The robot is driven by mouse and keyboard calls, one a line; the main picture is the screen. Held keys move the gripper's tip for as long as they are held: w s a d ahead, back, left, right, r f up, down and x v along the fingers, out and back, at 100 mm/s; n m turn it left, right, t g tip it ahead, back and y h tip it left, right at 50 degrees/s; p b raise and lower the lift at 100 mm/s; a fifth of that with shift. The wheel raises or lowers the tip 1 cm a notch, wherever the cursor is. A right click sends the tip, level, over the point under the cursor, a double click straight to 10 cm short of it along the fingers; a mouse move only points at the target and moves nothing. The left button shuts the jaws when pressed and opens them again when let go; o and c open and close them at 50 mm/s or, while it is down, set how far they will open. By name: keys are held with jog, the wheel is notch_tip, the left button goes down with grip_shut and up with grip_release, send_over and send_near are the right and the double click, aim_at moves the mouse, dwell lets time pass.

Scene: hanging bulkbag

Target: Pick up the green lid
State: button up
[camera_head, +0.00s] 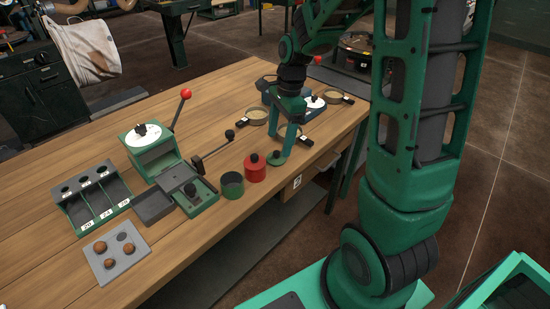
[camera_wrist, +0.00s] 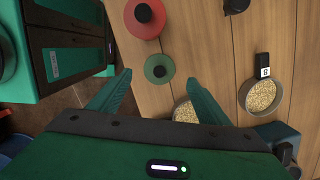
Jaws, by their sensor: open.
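In the head view the green lid (camera_head: 278,159) shows near the table's front edge, just right of the red pot. My gripper (camera_head: 286,142) is open and points down above it, partly hiding it there. The fingers hold nothing. Whether they touch the lid cannot be told.
A red pot (camera_head: 255,169) and a dark green pot (camera_head: 231,185) stand left of the lid. A lever press (camera_head: 153,147), a tray with round brown pieces (camera_head: 116,250) and a numbered rack (camera_head: 92,197) stand farther left. A grain-filled pan (camera_wrist: 261,96) lies close to the right.

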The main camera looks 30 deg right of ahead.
aim_at(277, 152)
jog(key=shift+a+f, duration=0.2)
jog(key=shift+f, duration=1.15)
jog(key=shift+a+f, duration=0.15)
jog(key=shift+f, duration=1.15)
jog(key=shift+c, duration=0.4)
jog(key=c, duration=1)
